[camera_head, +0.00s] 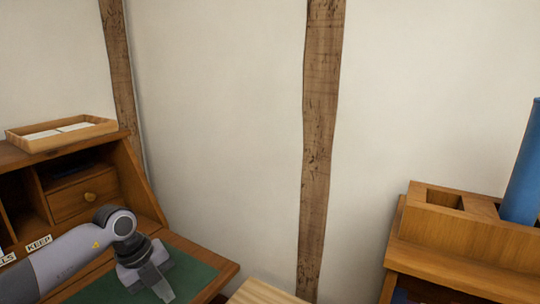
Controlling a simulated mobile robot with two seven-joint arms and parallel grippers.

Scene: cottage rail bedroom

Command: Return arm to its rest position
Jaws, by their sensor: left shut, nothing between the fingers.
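My left arm comes in from the lower left, and its gripper (162,287) points down over the green writing surface (195,272) of a wooden desk. The gripper is shut and I see nothing held in it. Whether the fingertips touch the green surface I cannot tell. My right gripper is not in this view.
The wooden desk (148,185) has cubbyholes, a small drawer (75,199) and a "KEEP" label (38,243). A shallow tray (60,143) with papers sits on top. A pale wooden surface (262,293) shows at the bottom.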

